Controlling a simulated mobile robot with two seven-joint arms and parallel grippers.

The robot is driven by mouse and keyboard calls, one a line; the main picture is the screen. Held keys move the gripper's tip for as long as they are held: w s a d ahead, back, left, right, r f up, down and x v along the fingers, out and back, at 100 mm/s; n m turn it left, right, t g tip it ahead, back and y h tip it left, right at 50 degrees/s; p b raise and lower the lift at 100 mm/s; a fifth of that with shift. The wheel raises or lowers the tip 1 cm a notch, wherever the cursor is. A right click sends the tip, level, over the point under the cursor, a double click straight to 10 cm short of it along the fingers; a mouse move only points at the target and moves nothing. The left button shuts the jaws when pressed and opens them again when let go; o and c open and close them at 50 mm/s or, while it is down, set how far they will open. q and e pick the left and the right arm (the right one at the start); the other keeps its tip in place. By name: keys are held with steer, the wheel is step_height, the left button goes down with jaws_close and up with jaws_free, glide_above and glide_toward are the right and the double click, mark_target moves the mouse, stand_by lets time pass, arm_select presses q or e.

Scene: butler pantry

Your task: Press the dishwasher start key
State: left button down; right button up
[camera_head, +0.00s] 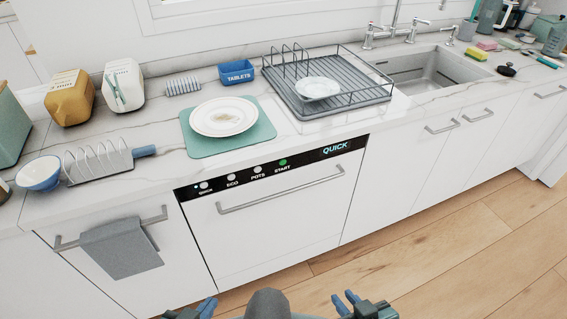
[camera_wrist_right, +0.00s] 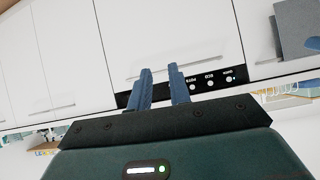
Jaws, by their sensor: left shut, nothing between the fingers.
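The dishwasher (camera_head: 282,215) has a white front below the counter, with a black control strip (camera_head: 325,153) along its top. The green start key (camera_head: 283,162) is at the right of a row with several pale keys, labelled START. In the right wrist view the strip (camera_wrist_right: 123,99) shows upside down with pale keys; the green key is not visible there. My left gripper (camera_head: 208,304) is shut and empty, low in front of the dishwasher. My right gripper (camera_head: 345,299) is open and empty, also low and away from the strip.
A handle bar (camera_head: 280,192) crosses the dishwasher door. A grey towel (camera_head: 121,247) hangs on a rail at left. On the counter are a plate (camera_head: 223,116) on a green mat (camera_head: 258,128) and a dish rack (camera_head: 345,108). The space before the strip is clear.

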jaws_close()
stand_by(1.5)
